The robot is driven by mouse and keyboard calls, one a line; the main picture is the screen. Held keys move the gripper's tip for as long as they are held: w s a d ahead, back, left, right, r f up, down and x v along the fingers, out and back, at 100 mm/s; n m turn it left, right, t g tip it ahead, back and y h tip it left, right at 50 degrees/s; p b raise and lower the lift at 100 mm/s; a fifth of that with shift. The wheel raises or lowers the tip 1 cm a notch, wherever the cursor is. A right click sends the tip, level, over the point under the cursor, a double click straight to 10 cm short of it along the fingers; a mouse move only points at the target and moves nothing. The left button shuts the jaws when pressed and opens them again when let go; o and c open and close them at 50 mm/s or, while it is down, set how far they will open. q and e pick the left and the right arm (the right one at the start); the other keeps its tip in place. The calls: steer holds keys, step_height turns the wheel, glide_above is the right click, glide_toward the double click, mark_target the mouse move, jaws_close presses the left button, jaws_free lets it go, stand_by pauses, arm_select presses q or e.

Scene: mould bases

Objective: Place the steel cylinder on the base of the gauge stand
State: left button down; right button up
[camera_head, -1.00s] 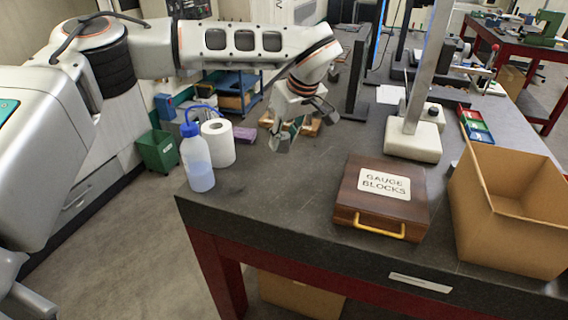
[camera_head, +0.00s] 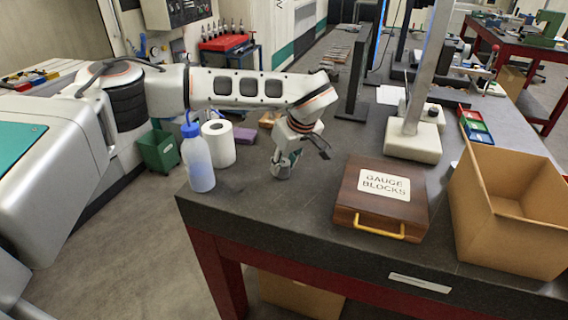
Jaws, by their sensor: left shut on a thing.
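My left gripper (camera_head: 286,163) points down at the tabletop, left of the gauge blocks box, and is shut on the steel cylinder (camera_head: 281,172). The cylinder is small and silvery, and the fingers cover most of it. It is at or just above the table; I cannot tell which. The gauge stand has a pale block base (camera_head: 413,147) and a tall grey column (camera_head: 431,70), standing behind the gauge blocks box, to the right of my gripper. The top of the base near the column looks bare. My right gripper is not in view.
The brown gauge blocks box (camera_head: 365,210) lies between my gripper and the table's front right. An open cardboard box (camera_head: 510,235) stands at the right. A wash bottle (camera_head: 197,165) and a paper roll (camera_head: 218,145) stand left. Dark tabletop (camera_head: 260,205) is free in front of the gripper.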

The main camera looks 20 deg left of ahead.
arm_select(q)
steer(key=c, duration=1.9)
jaws_free()
steer(key=shift+f, duration=0.1)
steer(key=shift+o, duration=1.4)
